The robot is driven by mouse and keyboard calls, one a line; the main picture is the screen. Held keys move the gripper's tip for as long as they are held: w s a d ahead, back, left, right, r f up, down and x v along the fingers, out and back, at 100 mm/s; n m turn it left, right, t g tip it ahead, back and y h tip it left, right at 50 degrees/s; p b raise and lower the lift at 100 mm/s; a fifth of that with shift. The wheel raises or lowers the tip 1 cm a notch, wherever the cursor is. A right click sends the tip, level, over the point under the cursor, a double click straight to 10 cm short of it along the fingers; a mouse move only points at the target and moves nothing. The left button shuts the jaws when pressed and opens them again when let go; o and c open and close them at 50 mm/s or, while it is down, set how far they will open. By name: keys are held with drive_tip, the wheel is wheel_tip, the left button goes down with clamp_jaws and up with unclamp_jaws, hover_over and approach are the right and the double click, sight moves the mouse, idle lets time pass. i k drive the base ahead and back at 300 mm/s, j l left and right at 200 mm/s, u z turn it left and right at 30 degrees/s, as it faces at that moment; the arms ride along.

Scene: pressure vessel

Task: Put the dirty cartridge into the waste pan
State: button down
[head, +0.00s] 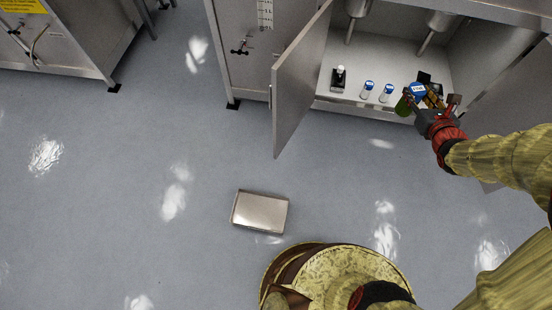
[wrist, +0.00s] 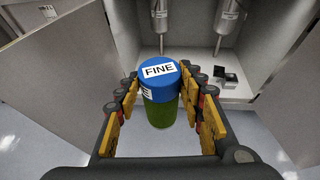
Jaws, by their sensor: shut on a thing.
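A cartridge with a green body and a blue cap marked FINE (wrist: 160,82) stands between the fingers of my gripper (wrist: 162,105) in the wrist view. The gripper is shut on it. In the head view, my gripper (head: 424,98) holds the cartridge (head: 405,104) at the front edge of the open cabinet, and the fingers partly cover it. The waste pan (head: 260,212), a shallow metal tray, lies on the floor at the lower middle, well away from the gripper. The pan looks empty.
The cabinet floor (head: 325,95) holds two small blue-capped bottles (head: 367,89), a dark item with a white top (head: 339,78) and dark open boxes (wrist: 228,77). Metal housings (wrist: 229,15) hang above. An open door (head: 300,85) juts out left of them. The floor around the pan is clear.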

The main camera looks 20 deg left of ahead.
sight(264, 214)
drive_tip(key=u, duration=3.8)
drive_tip(key=k+l+u, duration=0.2)
drive_tip(key=u, duration=0.2)
drive_tip(key=k+l+u, duration=0.25)
drive_tip(key=u, duration=0.15)
drive_tip(key=k+l+u, duration=0.35)
drive_tip(key=k+l, duration=0.25)
drive_tip(key=k, duration=0.2)
drive_tip(key=k+l, duration=0.2)
drive_tip(key=k, duration=0.2)
drive_tip(key=k+l, duration=0.25)
drive_tip(key=k, duration=0.2)
drive_tip(key=k+l, duration=0.2)
drive_tip(key=k, duration=0.2)
